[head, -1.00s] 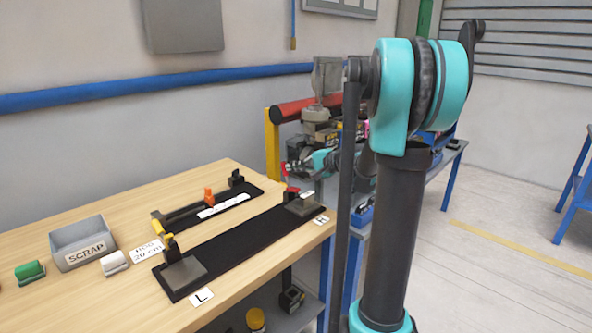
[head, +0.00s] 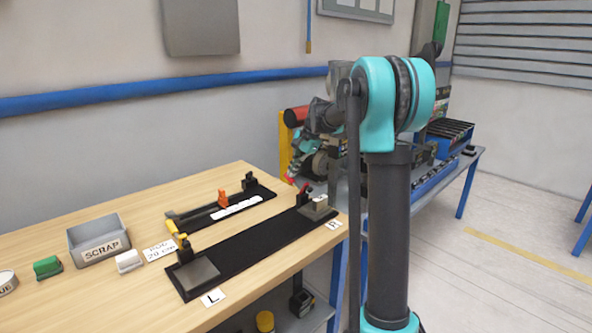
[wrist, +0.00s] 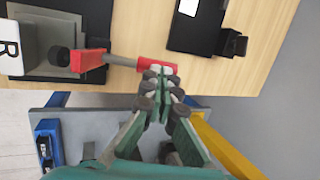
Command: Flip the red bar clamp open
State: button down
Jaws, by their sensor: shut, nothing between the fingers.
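The red bar clamp stands at the R end of a long black fixture board (head: 250,243). In the wrist view its red base (wrist: 90,61) sits beside a grey block, and a metal rod runs right to a red grip (wrist: 156,67). In the head view a small red part of the clamp (head: 305,188) shows near the grey end block. My gripper (wrist: 160,76) is shut and empty. Its fingertips are at the free end of the red grip, overlapping it in the wrist view; I cannot tell whether they touch. In the head view my arm partly hides this area.
A grey SCRAP bin (head: 98,240) stands at the left. A yellow post (wrist: 225,148) rises beside my gripper. A lower blue-legged bench (head: 455,160) is past the table edge.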

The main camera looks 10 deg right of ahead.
jog(key=shift+w+a+f, duration=0.25)
jog(key=shift+w+f, duration=0.05)
jog(key=shift+f, duration=0.1)
dwell(0.5)
jog(key=v, duration=1.4)
jog(key=shift+w+a+r, duration=0.2)
jog(key=shift+w+a, duration=0.1)
jog(key=shift+w, duration=0.1)
